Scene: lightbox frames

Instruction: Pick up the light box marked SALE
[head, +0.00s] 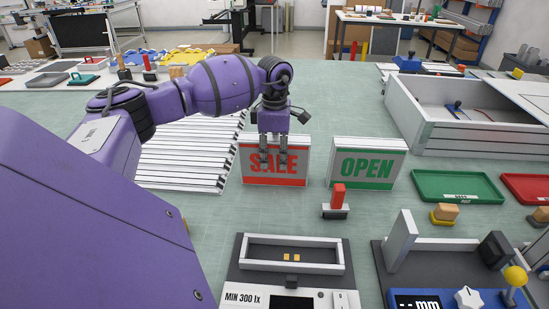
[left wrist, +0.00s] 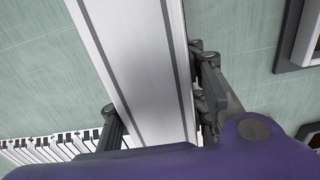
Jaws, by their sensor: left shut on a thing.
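The SALE light box (head: 259,178), with red lettering and a red lower band, stands upright on the green work surface. My left gripper (head: 273,158) comes down from above and is shut on it, with fingers in front of the lettering. In the left wrist view the light box (left wrist: 138,62) shows as a grey-white strip between the fingers of my left gripper (left wrist: 160,112). The OPEN light box (head: 367,164), with green lettering, stands upright just to the right, apart from it. My right gripper is not in view.
A red block on a dark base (head: 337,202) stands in front of the OPEN box. A MIN 300 lx fixture (head: 240,273) is nearer. White slats (head: 185,160) lie to the left. A large grey crate (head: 455,140) and a green tray (head: 420,188) are at right.

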